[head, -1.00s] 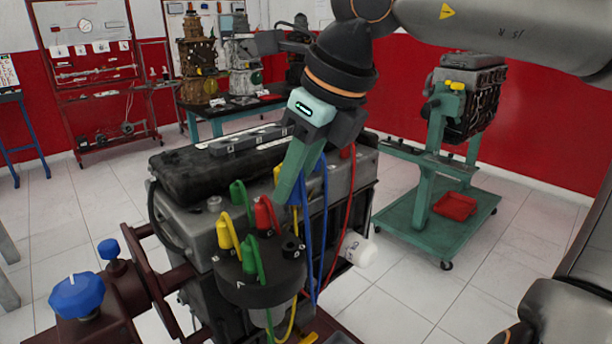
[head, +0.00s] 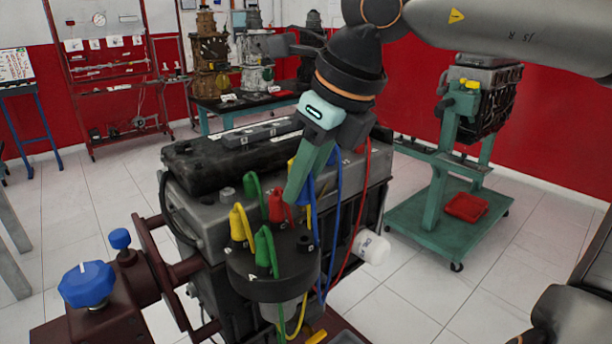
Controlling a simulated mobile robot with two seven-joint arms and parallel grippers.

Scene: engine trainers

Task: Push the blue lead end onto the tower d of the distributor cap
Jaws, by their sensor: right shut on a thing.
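The black distributor cap (head: 268,288) sits at the front of the engine. A bare black tower (head: 305,243) stands at its right side; it carries no lead, and I cannot read its letter. Green, yellow and red boots sit on other towers. My right gripper (head: 294,194) reaches down from above, with its teal fingers shut. The blue lead (head: 330,225) hangs in a loop just behind and right of the fingers. Its held end is mostly hidden by the fingers. The fingertips are above the cap, close to the red boot (head: 277,206) and up-left of the bare tower.
Red, green and yellow leads crowd the cap. A white oil filter (head: 371,247) sticks out at right. A blue knob (head: 86,284) on the stand is at lower left. A second engine on a green stand (head: 436,212) is behind, with open tiled floor between.

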